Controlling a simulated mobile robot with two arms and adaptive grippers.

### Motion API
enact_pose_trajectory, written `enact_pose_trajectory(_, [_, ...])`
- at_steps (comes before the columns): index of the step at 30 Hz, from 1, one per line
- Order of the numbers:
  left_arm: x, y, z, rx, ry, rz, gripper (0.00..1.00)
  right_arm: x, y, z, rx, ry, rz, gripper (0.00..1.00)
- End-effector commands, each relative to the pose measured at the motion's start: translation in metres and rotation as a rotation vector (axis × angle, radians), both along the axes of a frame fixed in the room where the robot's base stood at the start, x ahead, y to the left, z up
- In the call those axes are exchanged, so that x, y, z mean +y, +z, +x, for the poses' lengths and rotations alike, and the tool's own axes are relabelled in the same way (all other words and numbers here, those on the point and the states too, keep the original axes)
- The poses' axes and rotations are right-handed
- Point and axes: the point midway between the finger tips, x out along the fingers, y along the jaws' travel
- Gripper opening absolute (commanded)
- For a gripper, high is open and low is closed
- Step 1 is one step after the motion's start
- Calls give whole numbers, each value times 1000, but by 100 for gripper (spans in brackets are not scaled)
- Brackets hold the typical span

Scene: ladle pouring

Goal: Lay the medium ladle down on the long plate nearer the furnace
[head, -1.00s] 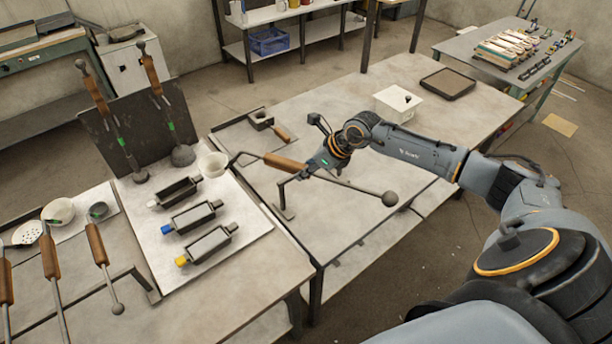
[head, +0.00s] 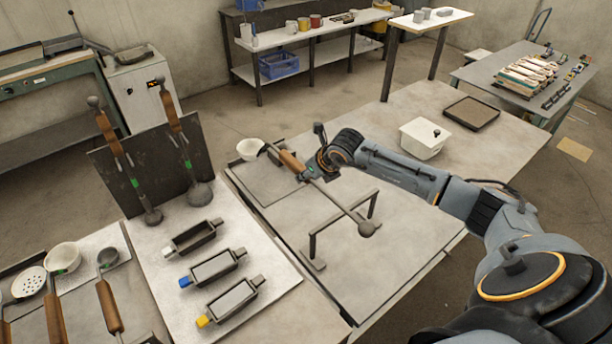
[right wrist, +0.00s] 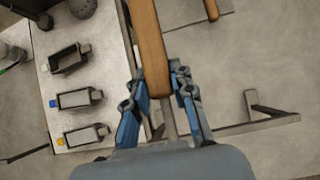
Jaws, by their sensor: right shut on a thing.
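A long, thin grey plate (head: 268,186) lies flat there, below the ladle; the exact gap is unclear. Another wooden handle (right wrist: 211,8) shows at the top of the wrist view. My left gripper is not in view.
A low metal rest (head: 343,225) stands under the rod's ball end. Three moulds (head: 217,266) sit on the left table's pale board. Two ladles lean against a dark upright panel (head: 118,178). A white lidded box (head: 422,140) and dark tray (head: 471,112) stand right.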

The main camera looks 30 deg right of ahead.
Motion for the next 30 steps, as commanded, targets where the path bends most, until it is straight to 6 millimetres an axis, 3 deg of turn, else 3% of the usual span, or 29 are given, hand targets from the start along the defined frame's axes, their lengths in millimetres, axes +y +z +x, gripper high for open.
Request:
enact_pose_trajectory(3, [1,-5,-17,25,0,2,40,0,-3,2,-9,1,1,0])
enact_pose_trajectory(7, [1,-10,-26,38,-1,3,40,1,-11,2,-9,2,2,0])
enact_pose_trajectory(11, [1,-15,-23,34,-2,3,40,0,-21,2,-9,3,1,0])
enact_pose_trajectory(19, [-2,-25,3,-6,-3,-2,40,0,-42,2,-9,2,0,0])
enact_pose_trajectory(30, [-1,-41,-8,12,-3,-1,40,0,-69,2,-9,2,0,0])
